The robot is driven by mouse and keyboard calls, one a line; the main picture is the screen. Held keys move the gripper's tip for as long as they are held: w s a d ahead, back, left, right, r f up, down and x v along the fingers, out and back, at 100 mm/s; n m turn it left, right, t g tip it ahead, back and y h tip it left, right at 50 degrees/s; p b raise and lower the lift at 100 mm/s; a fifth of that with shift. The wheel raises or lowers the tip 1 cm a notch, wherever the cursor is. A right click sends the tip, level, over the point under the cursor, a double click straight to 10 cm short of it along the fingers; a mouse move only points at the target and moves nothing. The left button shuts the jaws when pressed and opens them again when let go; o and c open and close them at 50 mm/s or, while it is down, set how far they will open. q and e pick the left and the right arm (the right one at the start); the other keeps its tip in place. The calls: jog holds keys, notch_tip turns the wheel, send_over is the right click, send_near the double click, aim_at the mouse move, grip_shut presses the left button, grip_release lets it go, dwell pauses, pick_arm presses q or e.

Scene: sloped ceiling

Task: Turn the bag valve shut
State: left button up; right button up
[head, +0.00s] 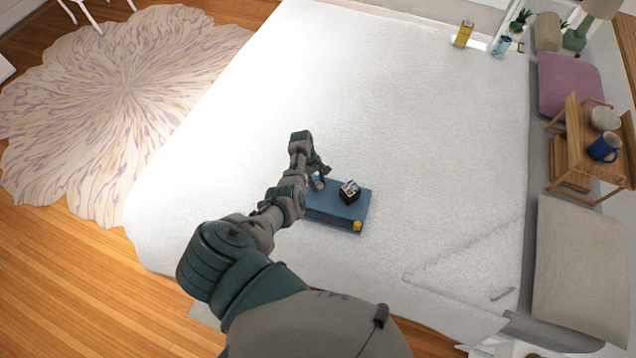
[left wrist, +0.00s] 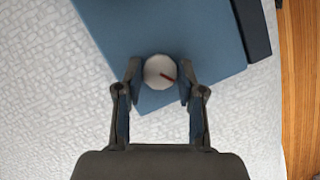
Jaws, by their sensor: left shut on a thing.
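The blue base (head: 330,213) lies on the bed in the head view. My left gripper (left wrist: 160,80) is shut on the knob, one finger on each side. In the head view my left gripper (head: 317,172) reaches down to the left part of the blue base, and the knob (head: 317,183) is partly hidden there. My right gripper is not in view.
A small black box-like piece (head: 349,191) and a yellow piece (head: 358,226) sit on the blue base. The white bed (head: 400,110) is mostly clear around it. A wooden tray (head: 579,140) with a blue mug (head: 604,148) stands at the right, by pillows.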

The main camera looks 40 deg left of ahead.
pick_arm(q)
jog(key=m+g, duration=0.1)
jog(key=m, duration=0.1)
jog(key=m+b, duration=0.1)
jog(key=m, duration=0.1)
jog(key=shift+w+a+f+m+g+y, duration=0.1)
jog(key=shift+f+m+g+y, duration=0.05)
jog(key=shift+m+g+y, duration=0.2)
jog(key=shift+w+m+g+y+b, duration=0.2)
jog(key=shift+m+g+b, duration=0.45)
jog(key=shift+m, duration=1.1)
jog(key=o, duration=1)
jog(key=shift+c, duration=0.2)
jog(key=shift+o, duration=0.9)
jog(key=shift+w, duration=0.1)
jog(key=v, duration=1.2)
